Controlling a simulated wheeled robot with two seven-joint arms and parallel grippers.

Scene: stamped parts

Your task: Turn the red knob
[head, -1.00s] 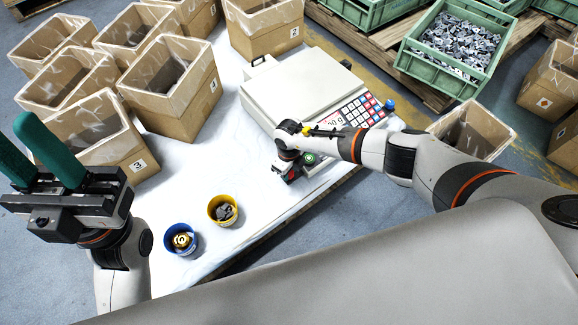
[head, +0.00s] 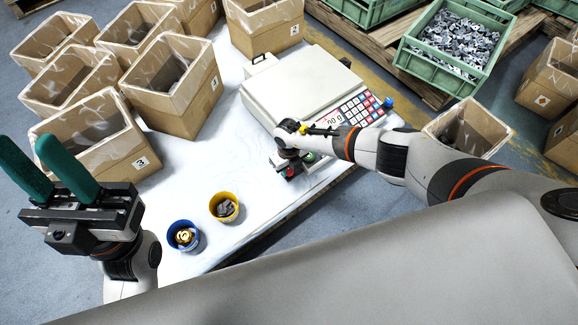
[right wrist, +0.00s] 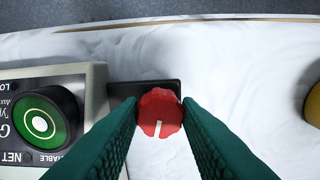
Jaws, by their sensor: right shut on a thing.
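The red knob (right wrist: 160,113) sits between the two green fingertips of my right gripper (right wrist: 161,116) in the right wrist view. The fingertips touch its sides, and its white mark points down in the picture. The knob is on a small black base (right wrist: 128,88) beside the scale's panel. In the head view the red knob (head: 290,171) shows small under my right gripper, which partly hides it. My left gripper (head: 52,168) is open and empty, its green fingers apart, at the left of the head view.
The scale (head: 300,85) with a keypad and a green button (right wrist: 40,122) stands beside the knob. A blue cup (head: 182,236) and a yellow cup (head: 224,207) with parts stand on the white table (head: 215,155). Lined cardboard boxes (head: 170,85) crowd the table's far left.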

